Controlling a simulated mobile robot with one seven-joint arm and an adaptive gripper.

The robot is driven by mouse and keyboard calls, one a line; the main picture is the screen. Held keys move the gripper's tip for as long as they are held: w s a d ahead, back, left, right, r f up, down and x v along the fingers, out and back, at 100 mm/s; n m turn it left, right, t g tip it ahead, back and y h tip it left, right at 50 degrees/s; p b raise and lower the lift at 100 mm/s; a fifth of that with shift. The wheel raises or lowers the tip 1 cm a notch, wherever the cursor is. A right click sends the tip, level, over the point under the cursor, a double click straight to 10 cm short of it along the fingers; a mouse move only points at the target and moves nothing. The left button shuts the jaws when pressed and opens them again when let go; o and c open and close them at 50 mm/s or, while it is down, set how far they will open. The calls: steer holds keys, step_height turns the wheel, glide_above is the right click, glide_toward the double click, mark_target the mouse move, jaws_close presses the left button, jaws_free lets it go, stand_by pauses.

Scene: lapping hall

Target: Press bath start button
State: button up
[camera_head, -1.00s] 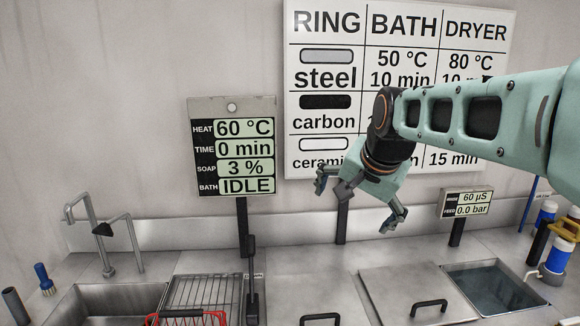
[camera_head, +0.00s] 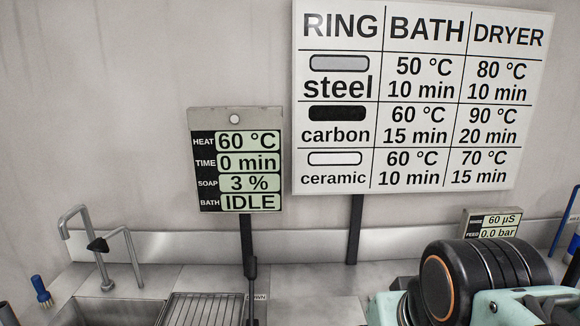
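The bath display panel (camera_head: 237,160) stands on a dark post left of the middle. It reads HEAT 60 °C, TIME 0 min, SOAP 3 % and BATH IDLE. A small round pale disc (camera_head: 235,118) sits at its top; I cannot tell whether it is a button or a lamp. No button labelled as bath start can be made out. My arm fills the lower right, but my gripper is out of the picture.
A wall chart (camera_head: 415,181) lists bath and dryer settings for steel, carbon and ceramic rings. A small rinse display (camera_head: 491,224) stands behind my arm. A sink tap (camera_head: 101,243), wire rack (camera_head: 209,308) and blue brush (camera_head: 41,291) are at left. The air before the panel is clear.

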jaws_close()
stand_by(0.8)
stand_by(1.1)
